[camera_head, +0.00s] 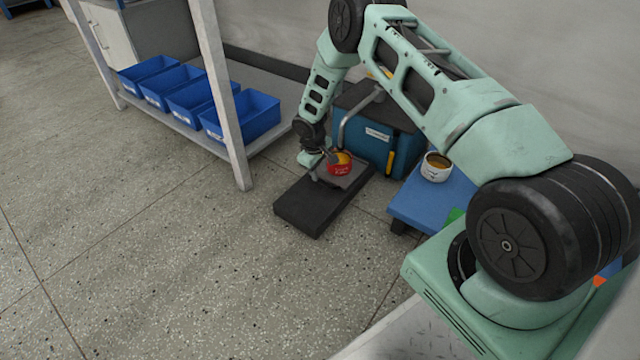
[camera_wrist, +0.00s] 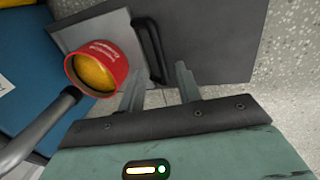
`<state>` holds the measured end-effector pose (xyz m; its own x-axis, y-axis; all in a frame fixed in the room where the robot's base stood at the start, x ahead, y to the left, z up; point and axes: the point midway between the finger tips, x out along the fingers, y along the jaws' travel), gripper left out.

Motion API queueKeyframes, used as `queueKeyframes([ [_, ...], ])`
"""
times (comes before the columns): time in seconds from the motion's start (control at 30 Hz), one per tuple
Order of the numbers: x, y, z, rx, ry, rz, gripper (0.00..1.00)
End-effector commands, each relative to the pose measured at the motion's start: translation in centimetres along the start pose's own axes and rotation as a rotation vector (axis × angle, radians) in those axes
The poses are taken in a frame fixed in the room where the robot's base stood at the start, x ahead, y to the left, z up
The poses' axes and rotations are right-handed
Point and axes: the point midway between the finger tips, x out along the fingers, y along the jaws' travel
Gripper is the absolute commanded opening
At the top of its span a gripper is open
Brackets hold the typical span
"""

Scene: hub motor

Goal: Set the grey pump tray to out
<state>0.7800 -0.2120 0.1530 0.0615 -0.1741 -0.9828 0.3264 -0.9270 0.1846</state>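The grey pump tray (camera_head: 352,181) is a flat plate at the front of the teal pump box (camera_head: 375,135), over a dark slab (camera_head: 308,205). A red can with a yellow-orange top (camera_head: 340,164) stands on it. In the wrist view the tray (camera_wrist: 75,36) shows at the upper left, with the can (camera_wrist: 98,68) on it. A black bar handle (camera_wrist: 150,48) runs along its edge beside the dark slab (camera_wrist: 215,40). My gripper (camera_wrist: 158,72) is open, its fingers on either side of the handle's near end. Whether they touch it, I cannot tell. In the head view my gripper (camera_head: 316,174) is small and partly hidden.
A grey bent pipe (camera_wrist: 40,130) rises close to my gripper's left; it also shows on the box (camera_head: 350,122). A blue platform (camera_head: 430,200) with a white can (camera_head: 436,167) stands right. A shelf with several blue bins (camera_head: 240,115) is left. Open floor lies in front.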

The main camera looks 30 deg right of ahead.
Motion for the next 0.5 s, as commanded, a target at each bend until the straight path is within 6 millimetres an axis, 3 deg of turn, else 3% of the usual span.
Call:
queueKeyframes([
  [0.03,1.5,-0.1,0.0,0.000,0.000,-0.001,0.34],
  [0.2,3.3,-0.1,0.0,0.001,0.000,-0.001,0.34],
  [0.5,3.9,0.0,0.0,0.000,0.001,0.000,0.34],
])
